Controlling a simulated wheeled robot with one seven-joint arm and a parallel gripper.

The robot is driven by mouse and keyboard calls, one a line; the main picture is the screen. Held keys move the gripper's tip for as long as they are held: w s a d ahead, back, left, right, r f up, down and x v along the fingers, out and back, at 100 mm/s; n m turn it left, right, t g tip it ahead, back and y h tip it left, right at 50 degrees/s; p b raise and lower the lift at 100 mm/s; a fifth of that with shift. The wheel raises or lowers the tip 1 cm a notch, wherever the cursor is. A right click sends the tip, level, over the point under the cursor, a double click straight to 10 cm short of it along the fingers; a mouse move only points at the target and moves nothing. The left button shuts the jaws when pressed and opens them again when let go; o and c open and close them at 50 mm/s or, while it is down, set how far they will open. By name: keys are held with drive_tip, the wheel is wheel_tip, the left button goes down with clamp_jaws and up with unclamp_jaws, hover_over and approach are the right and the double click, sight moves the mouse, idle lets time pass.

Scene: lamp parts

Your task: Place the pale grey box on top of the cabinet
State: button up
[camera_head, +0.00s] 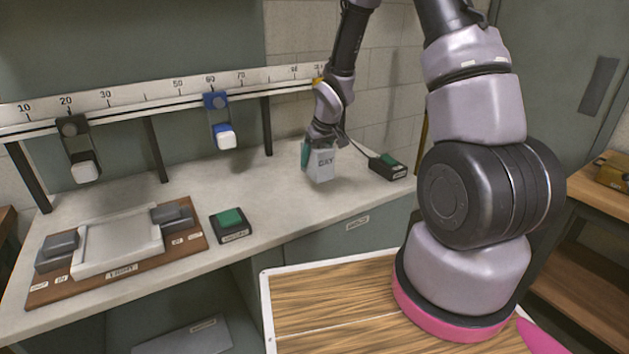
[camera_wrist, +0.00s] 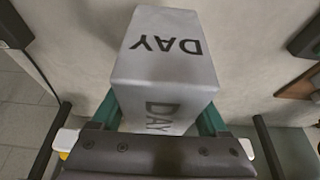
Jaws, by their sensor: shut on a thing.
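The pale grey box (camera_head: 321,165), marked DAY, is between the teal fingers of my gripper (camera_head: 319,155) in the head view. It also fills the middle of the wrist view (camera_wrist: 168,65), with a finger of my gripper (camera_wrist: 165,112) on each side, shut on it. The box looks upright. It is over the pale worktop (camera_head: 285,195) of the grey-green cabinet (camera_head: 335,245). I cannot tell whether its underside touches the worktop or is slightly above it.
A black block with a green top (camera_head: 388,166) stands close right of the box. Another green-topped block (camera_head: 229,224) and a brown board with a metal plate (camera_head: 120,247) are to the left. A numbered rail (camera_head: 130,95) with hanging sliders runs behind. Worktop between is clear.

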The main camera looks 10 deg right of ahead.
sight(323, 149)
drive_tip(key=shift+f, duration=3.4)
drive_tip(key=shift+f, duration=0.15)
drive_tip(key=o, duration=1.4)
drive_tip(key=v, duration=1.2)
drive_tip(key=s+d+r+m+t+h, duration=0.1)
drive_tip(key=s+d+r+m, duration=0.15)
drive_tip(key=r, duration=0.85)
drive_tip(key=s+d+r+m+t+y, duration=0.1)
drive_tip(key=s+r+m, duration=0.4)
drive_tip(key=s+r, duration=1.4)
drive_tip(key=shift+s+d+t+y, duration=0.3)
drive_tip(key=shift+s+t+y, duration=0.1)
drive_tip(key=shift+s, duration=0.65)
